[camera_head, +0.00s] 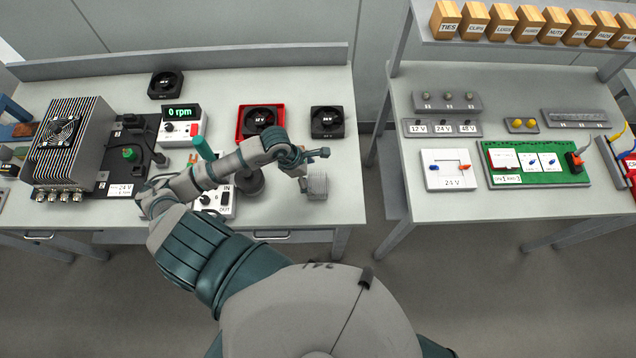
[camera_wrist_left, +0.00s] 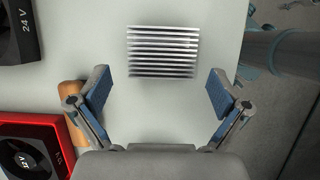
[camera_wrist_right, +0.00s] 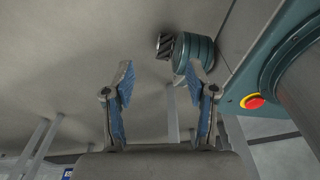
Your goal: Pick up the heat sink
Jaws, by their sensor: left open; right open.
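The heat sink (camera_head: 317,186) is a small silver finned block near the front right of the left table. In the left wrist view it shows as a row of parallel bright fins (camera_wrist_left: 163,51) lying flat on the pale tabletop. My left gripper (camera_head: 312,168) is at the heat sink in the head view. In the left wrist view this gripper (camera_wrist_left: 160,82) is open and empty, its blue-padded fingers wider apart than the block, which lies just beyond the fingertips. My right gripper (camera_wrist_right: 160,80) is open and empty, away from the tables; the head view does not show it.
Black fans (camera_head: 327,122) and a red tray (camera_head: 246,122) with a fan lie behind the left gripper. A large finned unit (camera_head: 68,150) stands at the left. The right table (camera_head: 500,209) is across a gap.

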